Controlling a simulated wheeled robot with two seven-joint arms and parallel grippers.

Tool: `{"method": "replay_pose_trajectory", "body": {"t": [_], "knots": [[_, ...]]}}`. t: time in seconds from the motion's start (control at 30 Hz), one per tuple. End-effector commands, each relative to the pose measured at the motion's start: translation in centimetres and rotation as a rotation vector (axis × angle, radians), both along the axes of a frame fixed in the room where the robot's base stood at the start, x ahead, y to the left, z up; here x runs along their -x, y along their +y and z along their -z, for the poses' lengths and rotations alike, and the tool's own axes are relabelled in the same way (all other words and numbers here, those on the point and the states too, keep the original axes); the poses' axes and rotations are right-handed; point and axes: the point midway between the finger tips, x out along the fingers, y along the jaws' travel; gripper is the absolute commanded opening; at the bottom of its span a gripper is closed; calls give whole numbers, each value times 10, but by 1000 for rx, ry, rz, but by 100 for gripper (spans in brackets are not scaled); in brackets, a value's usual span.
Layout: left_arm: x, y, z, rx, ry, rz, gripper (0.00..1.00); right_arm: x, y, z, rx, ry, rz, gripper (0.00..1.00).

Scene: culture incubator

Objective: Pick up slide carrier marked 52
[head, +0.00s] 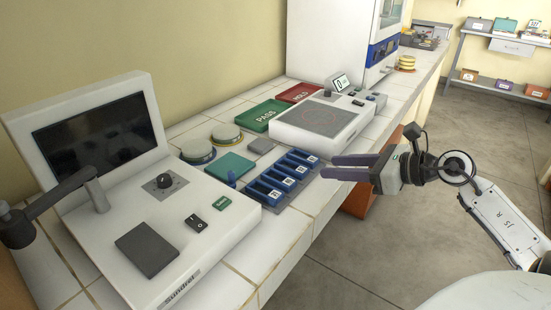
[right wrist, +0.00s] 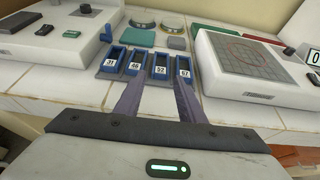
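The slide carrier marked 52 (right wrist: 158,66) is a blue open-topped holder with a white label, third from the left in a row in the right wrist view. In the head view it is in the same row (head: 287,170), its label too small to read surely. My right gripper (head: 328,167) is open and empty, off the front edge side of the row. In the right wrist view its two fingers (right wrist: 158,84) are apart, tips pointing toward carrier 52 and not around it. My left gripper is not in view.
Other blue carriers marked 31 (right wrist: 112,60), 46 (right wrist: 135,63) and 67 (right wrist: 183,70) stand close beside it on a grey rack. A white device with a screen (head: 95,130) stands left, a white plate device (head: 318,122) right. Green (head: 262,115) and red (head: 299,93) trays lie behind.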

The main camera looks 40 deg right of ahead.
Motion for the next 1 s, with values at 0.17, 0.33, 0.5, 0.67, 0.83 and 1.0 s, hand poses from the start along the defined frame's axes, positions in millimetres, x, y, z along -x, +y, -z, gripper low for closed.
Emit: {"method": "replay_pose_trajectory", "body": {"t": [0.17,0.33,0.5,0.67,0.83,1.0], "knots": [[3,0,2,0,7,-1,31,-11,3,5,-2,0,-1,36],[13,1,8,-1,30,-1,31,-34,10,14,-3,-1,0,36],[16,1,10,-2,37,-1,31,-46,13,20,-4,-1,2,36],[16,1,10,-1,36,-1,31,-60,17,32,-4,-1,2,36],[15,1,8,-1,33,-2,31,-80,22,44,-5,-3,2,36],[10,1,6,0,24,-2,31,-89,25,49,-4,0,1,36]]}}
